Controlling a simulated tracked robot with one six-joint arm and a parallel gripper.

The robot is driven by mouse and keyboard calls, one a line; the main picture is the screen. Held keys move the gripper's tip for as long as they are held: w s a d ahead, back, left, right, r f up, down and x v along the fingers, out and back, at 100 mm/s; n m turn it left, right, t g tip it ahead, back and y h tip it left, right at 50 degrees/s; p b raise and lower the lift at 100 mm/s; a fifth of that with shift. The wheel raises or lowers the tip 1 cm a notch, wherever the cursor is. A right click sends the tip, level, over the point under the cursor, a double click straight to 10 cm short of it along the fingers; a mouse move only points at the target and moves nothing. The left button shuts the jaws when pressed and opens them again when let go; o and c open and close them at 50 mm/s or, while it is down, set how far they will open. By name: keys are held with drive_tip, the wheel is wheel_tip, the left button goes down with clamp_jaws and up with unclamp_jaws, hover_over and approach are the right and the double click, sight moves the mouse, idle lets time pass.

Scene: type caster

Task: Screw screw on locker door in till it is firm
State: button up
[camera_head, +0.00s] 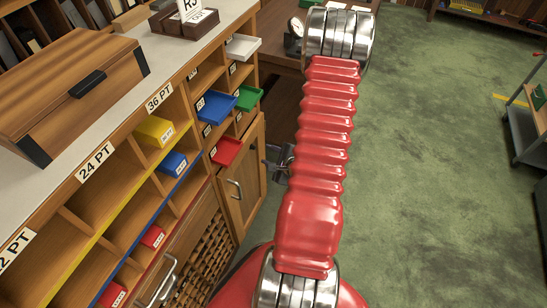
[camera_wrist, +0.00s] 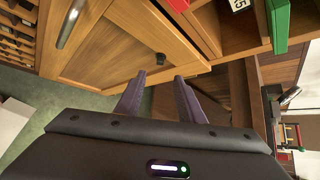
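The wooden locker door (camera_head: 251,166) is at the end of the cabinet in the head view, with a metal handle (camera_head: 236,189). In the wrist view the same door (camera_wrist: 115,55) fills the upper middle. A small dark round screw head (camera_wrist: 161,58) stands out from it near its edge. My gripper (camera_wrist: 161,76) is open, its two dark fingers apart and empty. The screw head shows just beyond and roughly between the fingertips, apart from them. In the head view my gripper (camera_head: 278,162) is mostly hidden behind my red arm, and the screw cannot be made out.
Drawers stick out above the door: blue (camera_head: 216,106), green (camera_head: 247,98), red (camera_head: 226,151) and white (camera_head: 243,47). A dark wooden desk (camera_head: 272,70) stands behind the cabinet.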

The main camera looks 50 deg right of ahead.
sight(253, 147)
drive_tip(key=x, duration=1)
drive_tip(key=shift+r, duration=0.1)
drive_tip(key=shift+c, duration=0.7)
drive_tip(key=shift+s+a, duration=0.1)
clamp_jaws()
drive_tip(key=shift+o, duration=0.7)
unclamp_jaws()
